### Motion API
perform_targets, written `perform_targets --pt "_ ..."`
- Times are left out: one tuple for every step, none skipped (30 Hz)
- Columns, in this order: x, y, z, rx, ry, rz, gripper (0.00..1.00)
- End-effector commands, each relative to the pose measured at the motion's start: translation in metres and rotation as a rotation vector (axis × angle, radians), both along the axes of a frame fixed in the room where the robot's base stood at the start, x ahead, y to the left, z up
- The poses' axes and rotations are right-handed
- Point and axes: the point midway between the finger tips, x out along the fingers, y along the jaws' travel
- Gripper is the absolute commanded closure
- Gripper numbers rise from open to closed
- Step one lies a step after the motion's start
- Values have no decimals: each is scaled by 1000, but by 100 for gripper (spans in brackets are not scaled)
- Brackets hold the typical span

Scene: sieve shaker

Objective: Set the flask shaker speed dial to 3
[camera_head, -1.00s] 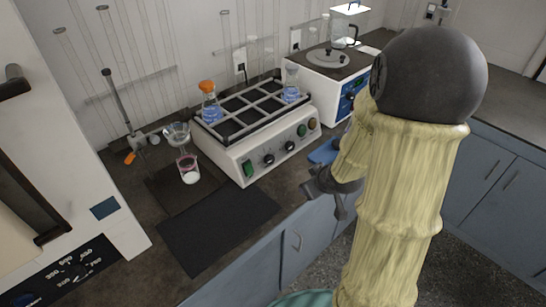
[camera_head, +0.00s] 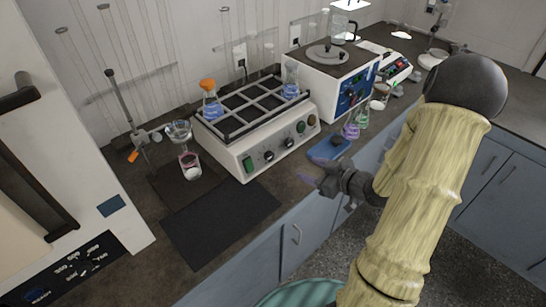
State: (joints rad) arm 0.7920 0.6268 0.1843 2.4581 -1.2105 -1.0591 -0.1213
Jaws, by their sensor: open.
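The flask shaker (camera_head: 236,159) is a white box with a dark grid platform (camera_head: 246,104) on the bench. Its front panel has a green switch (camera_head: 248,164), two dark dials (camera_head: 268,156) (camera_head: 290,143) and round buttons at the right end. The dial markings are too small to read. A flask with an orange cap (camera_head: 211,103) and another flask of blue liquid (camera_head: 291,84) stand on the platform. My gripper (camera_head: 312,170) is open and empty, in front of the shaker's right end and apart from the dials.
A blue pad (camera_head: 329,148) lies just behind my gripper. Flasks of purple (camera_head: 351,128) and green liquid (camera_head: 362,118) stand to the right. A white device with a blue panel (camera_head: 335,83) is at the back. A dark mat (camera_head: 220,222) lies clear in front of the shaker.

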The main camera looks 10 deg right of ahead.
Motion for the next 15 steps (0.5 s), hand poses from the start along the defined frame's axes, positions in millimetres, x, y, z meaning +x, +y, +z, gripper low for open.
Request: perform_targets --pt "4 3 -2 0 0 3 48" --pt "6 5 -3 1 0 4 48" --pt "10 7 -5 1 0 4 48" --pt "13 9 -7 1 0 4 48" --pt "16 12 -8 1 0 5 48" --pt "21 15 -11 2 1 5 48" --pt "26 18 -13 1 0 5 48" --pt "30 20 -15 2 1 5 48" --pt "35 24 -18 1 2 5 48" --pt "40 26 -20 1 2 5 48" --pt "44 29 -22 0 1 5 48" --pt "49 32 -24 0 1 5 48" --pt "54 35 -26 1 0 5 48" --pt "58 37 -28 1 0 4 48" --pt "63 41 -31 1 0 5 48"
